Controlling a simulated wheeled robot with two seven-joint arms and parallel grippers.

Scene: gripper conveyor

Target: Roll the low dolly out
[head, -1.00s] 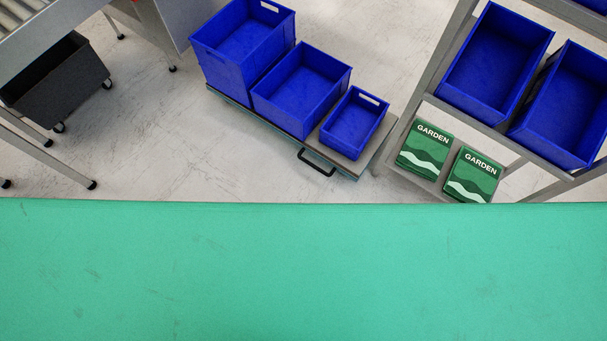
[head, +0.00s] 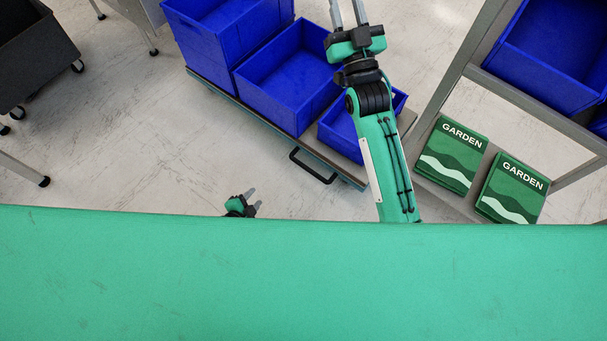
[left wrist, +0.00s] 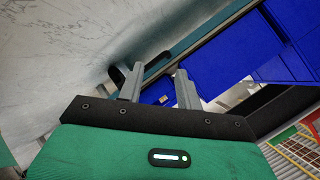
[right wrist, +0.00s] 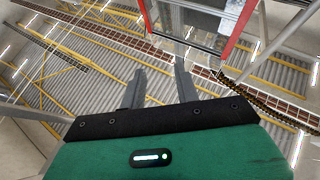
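The low dolly (head: 262,119) is a flat deck carrying blue crates, with a black loop handle (head: 313,168) on its near edge. My left gripper (head: 253,200) is open and empty, below and left of the handle in the head view, apart from it there. In the left wrist view its spread fingers (left wrist: 158,84) point toward the dolly's edge, and part of the dark handle (left wrist: 117,75) shows by the left finger. My right gripper (head: 348,10) is raised in front of the crates, its fingertips at the top edge. The right wrist view shows its fingers (right wrist: 160,85) apart, empty, facing the ceiling.
A shelf rack (head: 441,92) with blue crates and two green GARDEN packs (head: 452,155) stands close on the dolly's right. A dark wheeled bin (head: 30,60) and table legs are at left. Pale floor (head: 130,130) in front and left of the dolly is clear.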

